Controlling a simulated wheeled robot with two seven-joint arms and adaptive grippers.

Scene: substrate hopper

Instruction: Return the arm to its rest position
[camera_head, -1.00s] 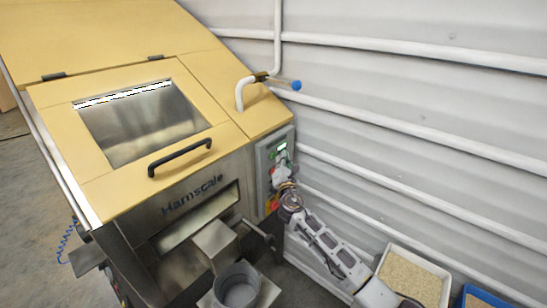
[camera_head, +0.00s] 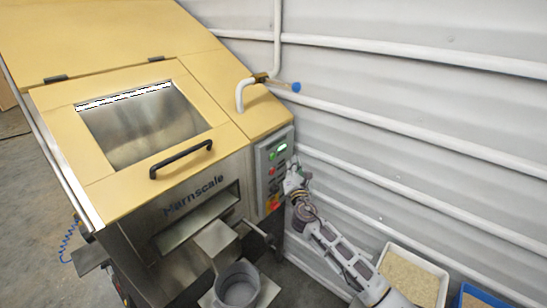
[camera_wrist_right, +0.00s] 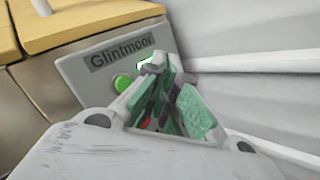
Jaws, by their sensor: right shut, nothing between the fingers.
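My right arm comes up from the lower right in the head view. Its gripper (camera_head: 292,181) is beside the right edge of the grey control panel (camera_head: 269,165) on the hopper machine. In the right wrist view the gripper (camera_wrist_right: 172,98) has green finger pads, is shut and holds nothing. Behind it are the panel (camera_wrist_right: 86,68), marked "Glintmoor", and a green button (camera_wrist_right: 122,83). The fingers hide part of the panel there. My left gripper is not in view.
The hopper machine has a yellow lid (camera_head: 110,185) with a window and a black handle (camera_head: 181,159). A grey bucket (camera_head: 238,287) stands below its chute. White pipes (camera_head: 420,150) cross the right wall. A grain tray (camera_head: 412,278) and a blue bin (camera_head: 478,297) are at lower right.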

